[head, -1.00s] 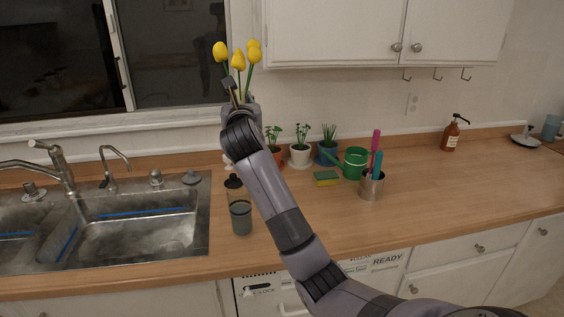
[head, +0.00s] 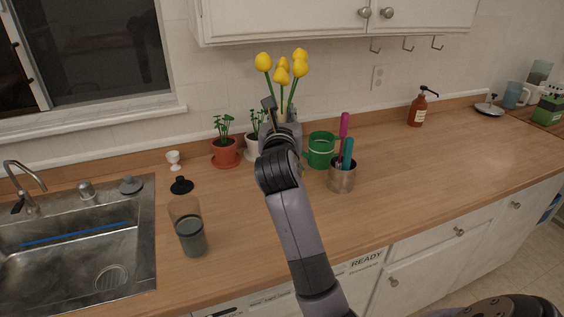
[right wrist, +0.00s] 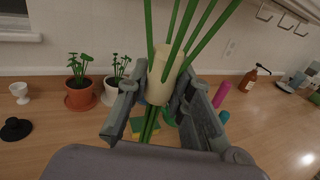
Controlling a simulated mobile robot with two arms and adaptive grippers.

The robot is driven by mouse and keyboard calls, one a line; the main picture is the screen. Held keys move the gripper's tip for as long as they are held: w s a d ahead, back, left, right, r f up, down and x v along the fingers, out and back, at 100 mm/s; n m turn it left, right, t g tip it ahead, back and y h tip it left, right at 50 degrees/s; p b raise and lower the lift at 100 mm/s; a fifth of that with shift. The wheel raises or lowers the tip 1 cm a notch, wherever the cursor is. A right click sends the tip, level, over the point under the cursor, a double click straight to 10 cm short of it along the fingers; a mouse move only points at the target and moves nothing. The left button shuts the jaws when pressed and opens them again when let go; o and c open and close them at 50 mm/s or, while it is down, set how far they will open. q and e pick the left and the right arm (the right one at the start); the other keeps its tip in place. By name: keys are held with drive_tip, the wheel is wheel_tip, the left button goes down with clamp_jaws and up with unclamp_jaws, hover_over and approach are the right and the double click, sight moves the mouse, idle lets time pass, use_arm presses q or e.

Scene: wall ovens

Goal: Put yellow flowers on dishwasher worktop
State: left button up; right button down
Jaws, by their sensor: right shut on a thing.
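The yellow flowers (head: 283,70) are tulips on green stems, upright above the back of the counter in the head view. The stems (right wrist: 172,28) pass through a cream wrap (right wrist: 165,75) in the right wrist view. My right gripper (right wrist: 163,92) is shut on the bunch at this wrap and holds it in the air. The dishwasher front with a READY label (head: 366,261) shows under the wooden worktop (head: 250,235); my arm covers part of it. My left gripper is not in view.
Potted plants (head: 225,150), a green watering can (head: 321,150) and a metal utensil cup (head: 342,176) stand along the back. A glass container (head: 190,230) stands near the sink (head: 75,255). The worktop right of the cup is largely clear. Cabinets (head: 330,20) hang above.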

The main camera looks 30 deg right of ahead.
wheel_tip(320, 180, down, 11)
drive_tip(key=shift+w+d+f, duration=0.1)
drive_tip(key=shift+f, duration=0.45)
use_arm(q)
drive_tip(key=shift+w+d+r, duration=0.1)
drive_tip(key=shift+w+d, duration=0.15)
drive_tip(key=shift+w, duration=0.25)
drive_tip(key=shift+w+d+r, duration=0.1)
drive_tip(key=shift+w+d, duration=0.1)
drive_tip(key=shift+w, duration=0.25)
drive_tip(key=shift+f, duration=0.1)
use_arm(e)
drive_tip(key=shift+f, duration=0.1)
